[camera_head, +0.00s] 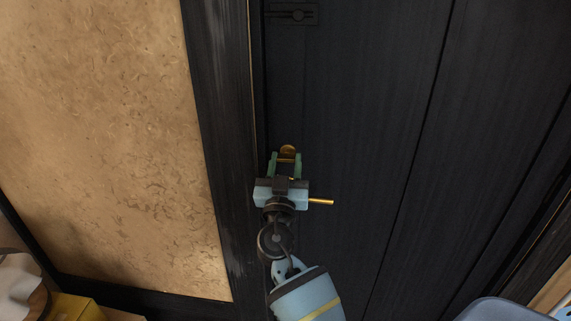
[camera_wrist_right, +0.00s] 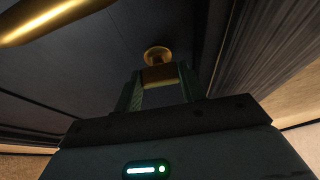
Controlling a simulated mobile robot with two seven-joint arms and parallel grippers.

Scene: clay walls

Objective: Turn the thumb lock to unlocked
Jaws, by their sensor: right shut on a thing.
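The brass thumb lock (camera_head: 288,150) sits on the black door (camera_head: 350,120) near its left edge. My right gripper (camera_head: 286,160) is at the lock, with its two green fingers on either side of the brass turn piece and shut on it. In the right wrist view the round brass plate (camera_wrist_right: 157,55) shows beyond the turn piece (camera_wrist_right: 160,76), which lies between the fingertips (camera_wrist_right: 160,78). Whether the lock is turned to locked or unlocked I cannot tell. My left gripper is not in view.
A brass door handle (camera_head: 321,202) sticks out to the right just below the lock, beside my right gripper; it also shows in the wrist view (camera_wrist_right: 50,18). A dark latch (camera_head: 297,14) is higher on the door. The black frame (camera_head: 222,130) and clay wall (camera_head: 100,130) lie left.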

